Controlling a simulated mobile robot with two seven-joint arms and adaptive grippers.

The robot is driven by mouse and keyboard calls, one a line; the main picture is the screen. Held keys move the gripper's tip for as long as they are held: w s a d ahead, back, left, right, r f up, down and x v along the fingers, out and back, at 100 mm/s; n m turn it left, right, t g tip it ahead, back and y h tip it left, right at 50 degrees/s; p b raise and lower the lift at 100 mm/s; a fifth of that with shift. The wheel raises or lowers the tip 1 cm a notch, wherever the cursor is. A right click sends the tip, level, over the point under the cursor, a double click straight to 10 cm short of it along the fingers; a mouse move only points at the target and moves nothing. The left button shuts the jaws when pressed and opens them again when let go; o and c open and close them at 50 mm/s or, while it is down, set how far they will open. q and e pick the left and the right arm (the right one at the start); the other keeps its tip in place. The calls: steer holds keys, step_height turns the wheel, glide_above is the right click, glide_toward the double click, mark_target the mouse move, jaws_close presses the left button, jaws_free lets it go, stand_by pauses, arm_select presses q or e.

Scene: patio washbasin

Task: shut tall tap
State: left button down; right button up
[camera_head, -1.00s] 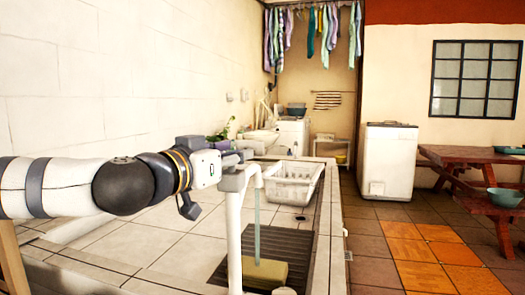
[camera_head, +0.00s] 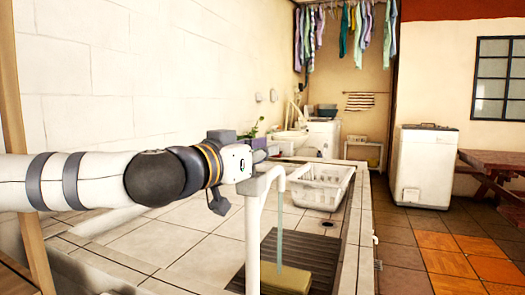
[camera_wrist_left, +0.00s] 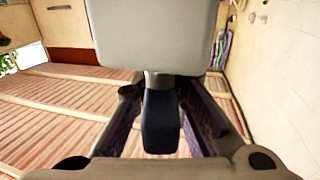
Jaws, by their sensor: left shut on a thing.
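The tall tap (camera_head: 253,235) is a white upright post with a bent spout at the basin's near side. A thin stream of water (camera_head: 281,225) falls from its spout. My left gripper (camera_head: 259,157) is at the top of the tap, just behind the spout. In the left wrist view, a dark blue handle (camera_wrist_left: 160,122) with a metal collar stands between the two fingers of my left gripper (camera_wrist_left: 162,125), below a large pale grey block. The gripper is shut on this handle; the exact contact is hard to see. My right gripper is not in view.
A yellowish block (camera_head: 285,281) lies on the dark ribbed area (camera_head: 318,250) under the stream. A white basket (camera_head: 322,187) stands on the basin's far part. A white machine (camera_head: 422,167) stands on the floor at right. The tiled wall (camera_head: 130,70) runs along the left.

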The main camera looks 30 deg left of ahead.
arm_select(q)
steer(key=shift+r, duration=0.1)
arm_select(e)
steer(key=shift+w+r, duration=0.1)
arm_select(q)
steer(key=shift+s+r+m+h+p, duration=0.15)
steer(key=shift+m+h+p, duration=0.15)
steer(key=shift+m+h, duration=0.35)
steer(key=shift+s+d+f+m+g+h+b, duration=0.1)
steer(key=shift+s+d+m+g+h+b, duration=0.7)
steer(key=shift+m+g+h, duration=1.75)
steer(key=shift+s+d+f+m+g+h+b, duration=0.15)
steer(key=shift+m+g+h+b, duration=1.2)
steer(key=shift+m+g+h, duration=1.25)
steer(key=shift+s+d+f+m+g+h+b, duration=0.1)
steer(key=shift+s+d+m+g+h+b, duration=0.7)
steer(key=shift+m+g+h, duration=1.7)
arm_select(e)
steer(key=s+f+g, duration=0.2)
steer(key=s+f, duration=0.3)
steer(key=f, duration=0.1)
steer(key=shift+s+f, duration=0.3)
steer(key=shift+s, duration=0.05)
arm_select(q)
steer(key=shift+w+a+n+g+y, duration=0.2)
steer(key=shift+g+y, duration=0.15)
steer(key=shift+g, duration=0.15)
steer(key=shift+w+a+n+g+y, duration=0.1)
steer(key=shift+n+g+y, duration=0.1)
steer(key=shift+g+y, duration=0.2)
